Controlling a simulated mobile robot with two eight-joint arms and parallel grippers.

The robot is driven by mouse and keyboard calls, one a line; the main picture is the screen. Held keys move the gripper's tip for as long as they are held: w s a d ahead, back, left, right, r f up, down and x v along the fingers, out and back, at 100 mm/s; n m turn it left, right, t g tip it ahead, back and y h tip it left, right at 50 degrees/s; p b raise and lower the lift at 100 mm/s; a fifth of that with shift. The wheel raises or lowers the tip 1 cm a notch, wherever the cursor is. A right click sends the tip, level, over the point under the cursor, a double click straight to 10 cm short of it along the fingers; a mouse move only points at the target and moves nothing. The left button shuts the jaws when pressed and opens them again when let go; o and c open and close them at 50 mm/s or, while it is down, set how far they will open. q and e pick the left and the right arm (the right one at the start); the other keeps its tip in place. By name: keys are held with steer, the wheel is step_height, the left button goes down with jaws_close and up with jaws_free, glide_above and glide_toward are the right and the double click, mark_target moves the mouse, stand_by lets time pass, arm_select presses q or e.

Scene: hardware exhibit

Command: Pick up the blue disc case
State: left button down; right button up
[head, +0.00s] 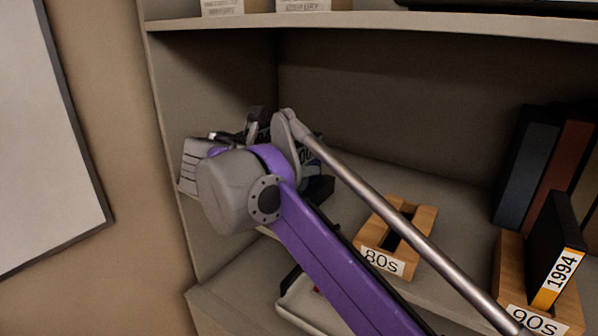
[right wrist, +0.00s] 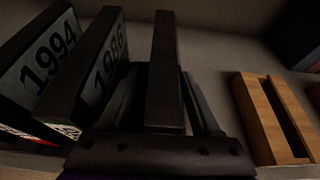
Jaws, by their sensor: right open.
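No case in view is clearly blue. In the right wrist view, a dark case labelled 1986 (right wrist: 104,70) stands just left of my right gripper (right wrist: 160,80), with a dark case labelled 1994 (right wrist: 48,55) further left. I cannot tell whether either one is the blue disc case. In the head view the purple right arm reaches onto the middle shelf at left and hides most of the gripper and the cases there. My left gripper is out of view.
An empty wooden stand labelled 80s (head: 398,240) sits right of the arm. A wooden stand labelled 90s (head: 538,312) holds a black case with a yellow-edged 1994 spine (head: 560,262). Dark books (head: 527,165) stand behind. The shelf above (head: 380,24) and left side wall (head: 205,90) bound the space.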

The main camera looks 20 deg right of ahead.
jaws_close()
steer(key=shift+r, duration=0.15)
stand_by(0.4)
